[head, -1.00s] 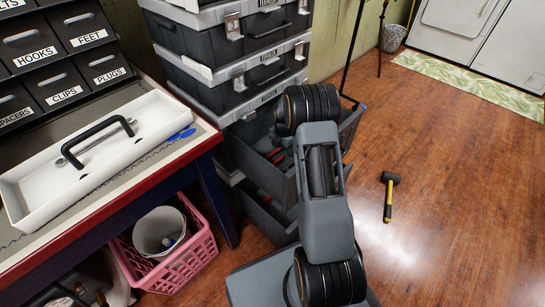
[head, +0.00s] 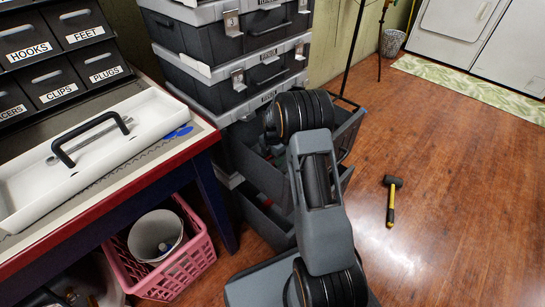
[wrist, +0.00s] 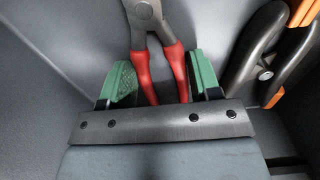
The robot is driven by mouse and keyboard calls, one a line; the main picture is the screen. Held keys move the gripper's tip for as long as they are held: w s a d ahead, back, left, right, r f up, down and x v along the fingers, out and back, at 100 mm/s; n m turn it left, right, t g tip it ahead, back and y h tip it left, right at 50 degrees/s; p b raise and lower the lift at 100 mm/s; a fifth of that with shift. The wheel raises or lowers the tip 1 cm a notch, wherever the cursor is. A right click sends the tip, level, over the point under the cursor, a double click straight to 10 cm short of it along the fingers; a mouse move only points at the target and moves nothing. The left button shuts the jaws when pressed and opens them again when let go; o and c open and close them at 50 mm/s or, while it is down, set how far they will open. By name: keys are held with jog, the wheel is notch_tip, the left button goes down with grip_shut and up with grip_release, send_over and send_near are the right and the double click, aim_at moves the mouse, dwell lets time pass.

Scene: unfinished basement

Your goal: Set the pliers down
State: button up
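The pliers (wrist: 143,14), with grey jaws and red handles, lie inside a dark grey bin in the wrist view. My gripper (wrist: 163,80) has two green-padded fingers, set wide apart, one on each side of the red handles. Narrow gaps show between the handles and the pads, so the gripper looks open. The handle ends are hidden behind the gripper's dark front bar. In the head view, my arm reaches toward an open drawer (head: 346,136) of the toolbox stack, and my gripper is hidden behind the arm.
An orange-and-black tool (wrist: 265,55) lies right of the pliers. In the head view, a workbench with a white tray (head: 35,206) stands left, a pink basket (head: 196,262) below it. A mallet (head: 391,204) lies on the otherwise clear floor at right.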

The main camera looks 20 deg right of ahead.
aim_at(273, 160)
jog(key=o, duration=0.4)
jog(key=shift+r, duration=0.15)
notch_tip(273, 160, up, 12)
jog(key=p, duration=0.5)
jog(key=shift+d, duration=0.1)
